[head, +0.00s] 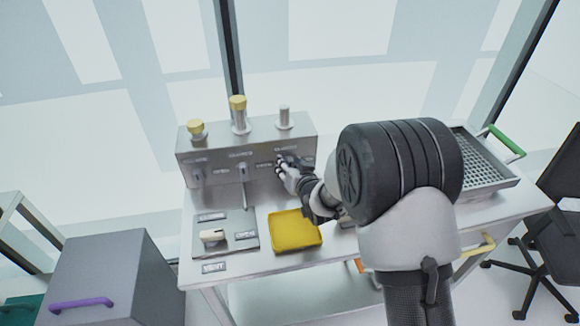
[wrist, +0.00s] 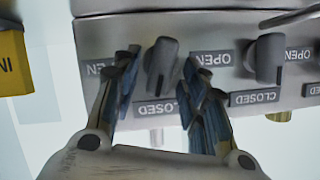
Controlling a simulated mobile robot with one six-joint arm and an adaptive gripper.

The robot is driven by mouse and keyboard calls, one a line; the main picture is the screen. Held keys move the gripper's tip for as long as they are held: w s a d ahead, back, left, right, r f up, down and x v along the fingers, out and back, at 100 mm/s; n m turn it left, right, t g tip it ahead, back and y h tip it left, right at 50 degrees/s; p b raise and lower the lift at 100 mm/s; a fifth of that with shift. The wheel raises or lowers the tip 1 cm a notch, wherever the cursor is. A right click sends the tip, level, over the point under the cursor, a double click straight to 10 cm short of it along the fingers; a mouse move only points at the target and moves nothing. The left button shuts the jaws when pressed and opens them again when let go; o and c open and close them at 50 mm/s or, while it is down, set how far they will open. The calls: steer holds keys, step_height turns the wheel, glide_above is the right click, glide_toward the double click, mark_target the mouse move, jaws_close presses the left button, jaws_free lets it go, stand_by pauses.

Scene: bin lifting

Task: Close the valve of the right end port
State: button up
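A grey metal valve block (head: 240,152) stands at the back of the bench, with three ports on top. The right end port (head: 285,117) is a bare metal stub; the other two have yellow caps. My gripper (head: 289,168) is at the block's right front. In the wrist view the picture is upside down. There my gripper (wrist: 158,72) is open, its fingers on either side of the right end valve's grey handle (wrist: 160,62). The handle stands upright in line with a CLOSED label (wrist: 155,108), OPEN labels to its sides. I cannot tell whether the fingers touch it.
The middle valve handle (wrist: 268,58) is beside my gripper. On the bench are a yellow tray (head: 295,231) and a panel with a pale handle (head: 213,236). A perforated metal basket (head: 478,160) is at right. A grey bin (head: 110,270) stands left, a chair (head: 545,255) right.

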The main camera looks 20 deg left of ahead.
steer(key=shift+c, duration=0.6)
jaws_close()
steer(key=shift+b, duration=0.35)
steer(key=shift+s+a+f+n+h+b, duration=0.1)
steer(key=shift+a+n+h+b, duration=0.15)
steer(key=shift+n+b, duration=0.65)
steer(key=shift+n+t+h+b, duration=0.3)
steer(key=shift+t+h+b, duration=0.15)
steer(key=shift+b, duration=0.3)
steer(key=shift+r, duration=0.2)
steer(key=shift+o, duration=0.6)
jaws_free()
